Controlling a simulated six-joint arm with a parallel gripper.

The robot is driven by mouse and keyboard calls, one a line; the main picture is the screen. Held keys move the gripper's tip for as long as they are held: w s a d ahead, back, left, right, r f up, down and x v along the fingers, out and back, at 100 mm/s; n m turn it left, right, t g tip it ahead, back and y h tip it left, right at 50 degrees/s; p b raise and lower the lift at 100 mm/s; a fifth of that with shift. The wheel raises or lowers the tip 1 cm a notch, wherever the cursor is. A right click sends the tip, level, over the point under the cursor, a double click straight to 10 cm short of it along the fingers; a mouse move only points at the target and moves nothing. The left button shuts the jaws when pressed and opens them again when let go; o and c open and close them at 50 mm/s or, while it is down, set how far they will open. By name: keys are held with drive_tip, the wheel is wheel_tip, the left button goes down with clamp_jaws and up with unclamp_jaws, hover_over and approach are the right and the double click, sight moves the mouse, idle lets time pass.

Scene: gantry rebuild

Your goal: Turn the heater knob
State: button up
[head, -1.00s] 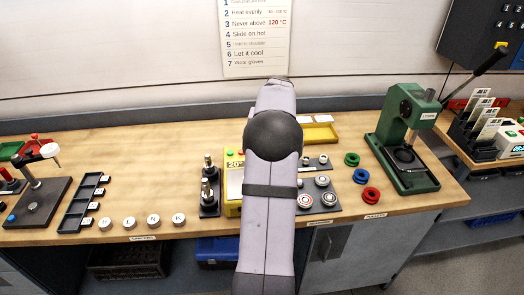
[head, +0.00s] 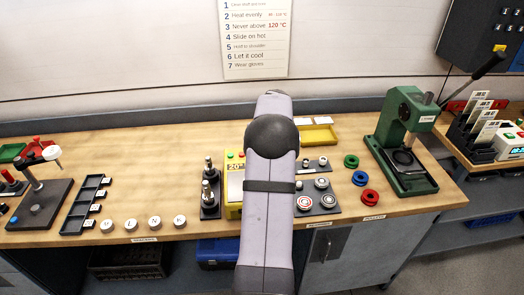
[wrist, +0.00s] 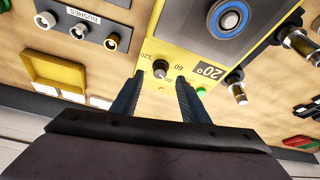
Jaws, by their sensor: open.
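The heater (head: 233,160) is a yellow box with a 20° display on the bench, mostly hidden behind my arm in the head view. In the wrist view, the heater's yellow face (wrist: 185,42) shows the small dark heater knob (wrist: 160,68) with numbers printed around it. My gripper (wrist: 160,78) is open, one finger on each side of the knob. The knob shows between the fingertips; I cannot tell whether either finger touches it. The knob and my gripper are hidden in the head view.
Metal posts on a dark base (head: 209,190) stand left of the heater. A tray of bushes (head: 318,201) lies to its right, with a yellow tray (head: 318,135) behind. A green press (head: 402,140) stands further right.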

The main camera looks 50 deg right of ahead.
drive_tip(key=shift+p+x, duration=0.6)
drive_tip(key=shift+x, duration=1.3)
drive_tip(key=c, duration=1)
